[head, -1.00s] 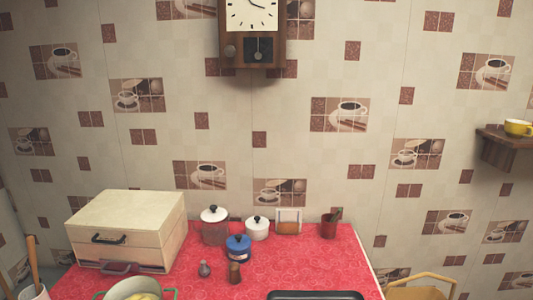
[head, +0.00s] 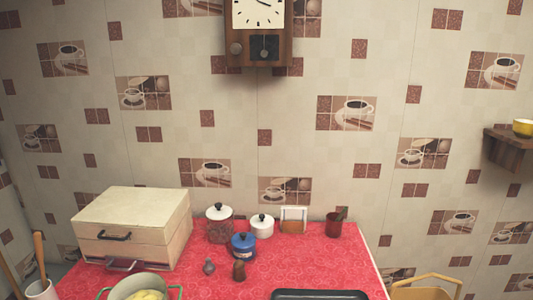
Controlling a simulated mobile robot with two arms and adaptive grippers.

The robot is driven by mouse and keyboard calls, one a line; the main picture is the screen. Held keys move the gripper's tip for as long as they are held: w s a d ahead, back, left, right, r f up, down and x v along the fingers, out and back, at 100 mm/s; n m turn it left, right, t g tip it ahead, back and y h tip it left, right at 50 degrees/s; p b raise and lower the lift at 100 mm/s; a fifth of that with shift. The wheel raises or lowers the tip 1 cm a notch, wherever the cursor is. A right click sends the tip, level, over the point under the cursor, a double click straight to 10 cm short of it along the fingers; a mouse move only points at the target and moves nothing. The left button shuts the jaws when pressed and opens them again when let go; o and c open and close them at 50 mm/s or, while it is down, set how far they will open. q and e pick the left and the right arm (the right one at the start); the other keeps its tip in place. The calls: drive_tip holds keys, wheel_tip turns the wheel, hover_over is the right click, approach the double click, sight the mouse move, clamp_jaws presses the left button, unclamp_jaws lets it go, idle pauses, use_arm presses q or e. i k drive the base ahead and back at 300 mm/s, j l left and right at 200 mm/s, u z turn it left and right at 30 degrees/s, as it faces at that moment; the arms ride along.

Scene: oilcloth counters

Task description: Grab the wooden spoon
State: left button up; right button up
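A wooden stick-like handle (head: 38,255) stands up out of a white cup (head: 43,289) at the lower left of the head view. It may be the wooden spoon, but its lower end is hidden in the cup. A second, longer brown stick (head: 10,279) leans at the far left edge; I cannot tell what it is. Neither of my grippers shows in the head view.
A cream box (head: 135,225) stands on the red counter (head: 315,262), beside several pots and jars. A green-rimmed pot (head: 139,290) and a dark tray (head: 318,295) are at the front. A wooden chair (head: 428,287) stands right of the counter.

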sight(38, 237)
drive_tip(key=u, duration=1.55)
